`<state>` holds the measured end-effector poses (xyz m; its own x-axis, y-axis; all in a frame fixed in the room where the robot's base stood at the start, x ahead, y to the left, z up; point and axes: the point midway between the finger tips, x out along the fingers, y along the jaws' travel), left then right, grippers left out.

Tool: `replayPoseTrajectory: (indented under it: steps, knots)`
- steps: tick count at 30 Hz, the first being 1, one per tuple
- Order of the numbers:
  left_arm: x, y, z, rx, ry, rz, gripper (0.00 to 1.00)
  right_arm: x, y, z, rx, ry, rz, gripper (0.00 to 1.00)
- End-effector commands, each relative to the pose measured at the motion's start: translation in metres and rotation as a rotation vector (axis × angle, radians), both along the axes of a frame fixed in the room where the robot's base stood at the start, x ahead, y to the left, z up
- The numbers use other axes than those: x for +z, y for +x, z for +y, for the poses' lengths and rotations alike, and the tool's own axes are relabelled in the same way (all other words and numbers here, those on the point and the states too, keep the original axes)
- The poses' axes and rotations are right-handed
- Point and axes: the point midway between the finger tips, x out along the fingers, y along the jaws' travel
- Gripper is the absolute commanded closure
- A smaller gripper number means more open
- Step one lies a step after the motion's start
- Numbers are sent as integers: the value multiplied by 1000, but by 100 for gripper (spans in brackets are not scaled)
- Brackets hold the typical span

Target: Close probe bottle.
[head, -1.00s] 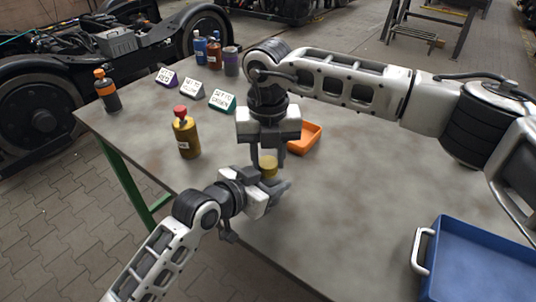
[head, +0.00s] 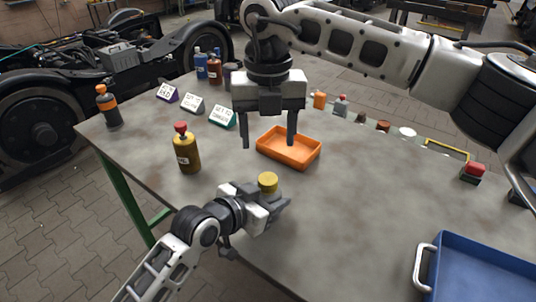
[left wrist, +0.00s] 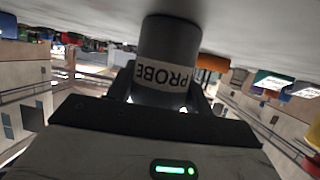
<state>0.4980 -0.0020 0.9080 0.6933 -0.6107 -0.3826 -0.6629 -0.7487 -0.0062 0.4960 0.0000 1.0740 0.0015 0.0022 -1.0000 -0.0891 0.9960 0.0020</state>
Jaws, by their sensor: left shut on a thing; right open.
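My left gripper (head: 274,207) is shut on the probe bottle. In the head view mainly the bottle's yellow cap (head: 268,182) shows above the fingers, seated on top. In the left wrist view the grey probe bottle (left wrist: 168,55), with a white PROBE label, stands between the fingers (left wrist: 160,95) and appears upside down in that picture. My right gripper (head: 268,135) is open and empty, pointing down above and behind the bottle, near the orange tray. Whether the cap is fully tight cannot be seen.
An orange tray (head: 272,151) lies behind the bottle. A mustard bottle with a red cap (head: 187,153) stands to the left. Label signs (head: 194,103) and several bottles stand farther back. A blue crate (head: 480,262) is at the right. The table's middle right is clear.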

Motion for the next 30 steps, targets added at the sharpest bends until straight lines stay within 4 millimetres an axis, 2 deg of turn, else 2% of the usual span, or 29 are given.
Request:
replayPoseTrajectory:
  steps: [3, 6, 16, 17, 18, 19, 30]
  knots:
    - [-1, 0, 0, 0, 2, 1, 100, 16, 0, 0, 1, -1, -1, 40]
    - [-1, 0, 0, 0, 2, 1, 100, 23, 0, 0, 1, -1, 0, 40]
    - [-1, 0, 0, 0, 2, 1, 100, 25, 0, 0, 1, -1, 1, 40]
    - [-1, 0, 0, 0, 2, 1, 41, 25, 0, 0, 1, -1, 1, 40]
    - [-1, 0, 0, 0, 1, 1, 30, 25, 0, 0, 1, -1, 1, 40]
    - [-1, 0, 0, 0, 1, 1, 24, 25, 0, 0, 1, -1, 1, 40]
    - [2, -4, 4, 1, 2, 0, 24, 25, 0, 0, 1, -1, 1, 40]
